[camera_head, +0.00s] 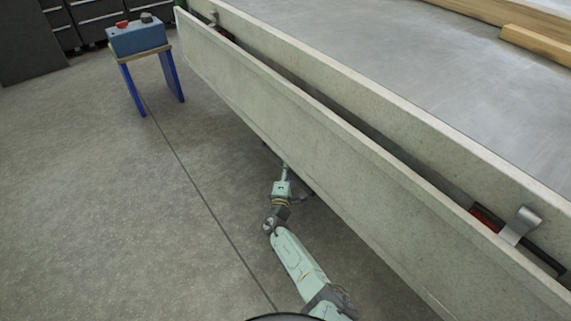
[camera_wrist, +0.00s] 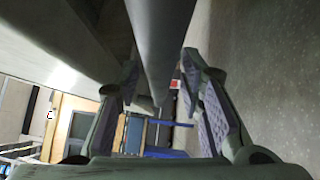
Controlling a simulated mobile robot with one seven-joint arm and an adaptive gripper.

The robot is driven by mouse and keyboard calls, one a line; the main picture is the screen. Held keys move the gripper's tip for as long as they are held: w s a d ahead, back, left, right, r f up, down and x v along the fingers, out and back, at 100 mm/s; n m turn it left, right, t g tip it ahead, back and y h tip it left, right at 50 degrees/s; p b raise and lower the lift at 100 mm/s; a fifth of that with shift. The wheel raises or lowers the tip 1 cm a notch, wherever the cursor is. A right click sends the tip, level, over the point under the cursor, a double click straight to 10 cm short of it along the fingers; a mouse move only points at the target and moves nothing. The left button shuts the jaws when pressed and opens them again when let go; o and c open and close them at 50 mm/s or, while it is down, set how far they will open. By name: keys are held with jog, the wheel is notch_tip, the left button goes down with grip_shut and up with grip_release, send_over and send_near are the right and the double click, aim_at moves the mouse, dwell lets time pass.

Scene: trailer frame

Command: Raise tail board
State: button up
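The tail board (camera_head: 300,130) is a long pale grey panel running diagonally along the trailer's edge. It stands close to upright, with a narrow dark gap between it and the trailer bed (camera_head: 440,75). My gripper (camera_head: 285,172) is at the board's lower edge, near the middle of its length; its fingertips are partly hidden there. In the wrist view my gripper (camera_wrist: 162,95) has its two fingers spread apart. A long grey edge (camera_wrist: 162,45), apparently the tail board's, runs between them, and I cannot see firm contact on either side.
Metal latches sit at the near end (camera_head: 520,224) and far end (camera_head: 213,18) of the gap. A blue stand (camera_head: 148,80) with a blue box (camera_head: 137,40) is at the upper left. Wooden beams (camera_head: 540,42) lie on the bed.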

jog(key=shift+c, duration=0.6)
grip_shut()
dwell(0.4)
